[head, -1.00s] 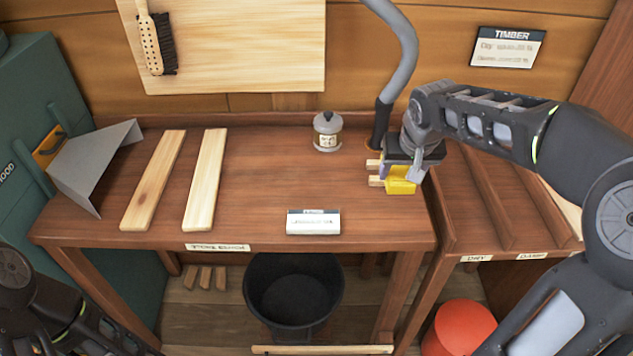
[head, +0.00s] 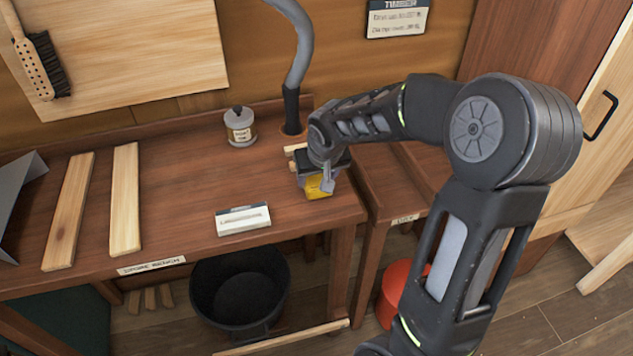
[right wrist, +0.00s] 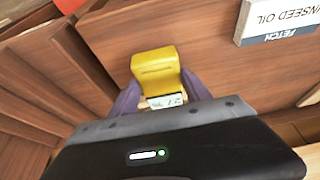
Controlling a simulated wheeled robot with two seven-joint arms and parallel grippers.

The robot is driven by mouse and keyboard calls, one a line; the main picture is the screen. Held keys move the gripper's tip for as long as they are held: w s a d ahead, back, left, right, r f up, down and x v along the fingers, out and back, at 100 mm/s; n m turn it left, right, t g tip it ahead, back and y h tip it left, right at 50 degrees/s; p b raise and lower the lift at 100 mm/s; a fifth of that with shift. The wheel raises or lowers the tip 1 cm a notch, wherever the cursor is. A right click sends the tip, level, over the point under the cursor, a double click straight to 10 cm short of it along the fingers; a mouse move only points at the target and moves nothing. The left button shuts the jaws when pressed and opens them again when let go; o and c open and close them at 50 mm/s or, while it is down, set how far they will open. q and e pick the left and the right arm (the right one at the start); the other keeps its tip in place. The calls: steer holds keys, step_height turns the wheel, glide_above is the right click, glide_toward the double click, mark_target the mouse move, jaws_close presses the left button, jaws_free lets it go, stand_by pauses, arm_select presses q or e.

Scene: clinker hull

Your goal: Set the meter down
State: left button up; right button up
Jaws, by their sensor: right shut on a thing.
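The meter is a yellow block (head: 317,188) at the right end of the bench (head: 190,215). In the right wrist view the yellow meter (right wrist: 156,75) has a small display with digits at its near end. My right gripper (head: 318,180) points down at the bench's right end and is shut on the meter; its purple-grey fingers (right wrist: 155,98) lie on both sides of it. I cannot tell whether the meter touches the bench top. My left gripper is out of view.
Two pale planks (head: 124,198) lie on the left of the bench. A lidded jar (head: 240,127), a grey hose (head: 293,70) and a white label card (head: 243,219) are near. Small wood pieces (head: 293,151) sit behind the gripper. A black bucket (head: 240,290) stands below.

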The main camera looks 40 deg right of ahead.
steer(key=shift+f, duration=1.05)
steer(key=shift+f, duration=0.15)
steer(key=o, duration=1.5)
steer(key=shift+o, duration=0.2)
steer(key=shift+s+r, duration=0.1)
steer(key=shift+r, duration=0.3)
steer(key=v, duration=1.1)
steer(key=shift+r+b, duration=0.25)
steer(key=shift+b, duration=0.05)
steer(key=shift+a, duration=0.1)
